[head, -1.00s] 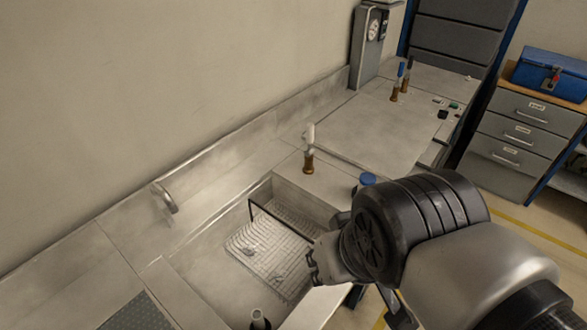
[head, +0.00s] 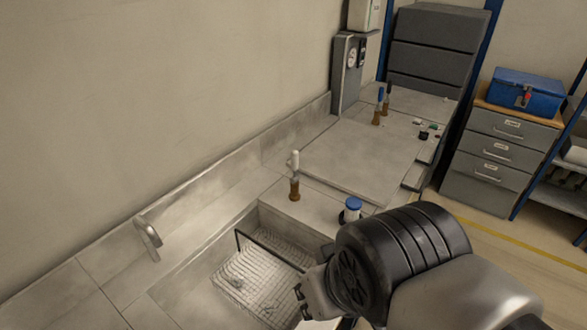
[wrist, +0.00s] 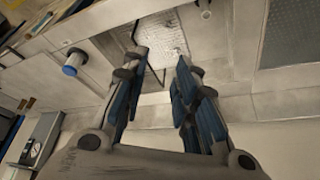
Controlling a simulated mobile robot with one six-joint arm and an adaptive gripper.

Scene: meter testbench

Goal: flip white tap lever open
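The white tap lever (head: 294,160) stands upright on a brass-coloured tap body (head: 294,188) on the bench top, behind the sink's far edge. My gripper (head: 303,300) is low over the right part of the sink, in front of the lever and well apart from it. In the wrist view my gripper (wrist: 161,58) is open, with nothing between its blue-padded fingers. I cannot make out the white lever in the wrist view.
The sink holds a wire-grid rack (head: 255,280). A blue-capped container (head: 352,208) stands close behind my arm. Blue and dark-handled taps (head: 378,108) and a gauge box (head: 350,70) are farther back. A curved spout (head: 148,238) is at left.

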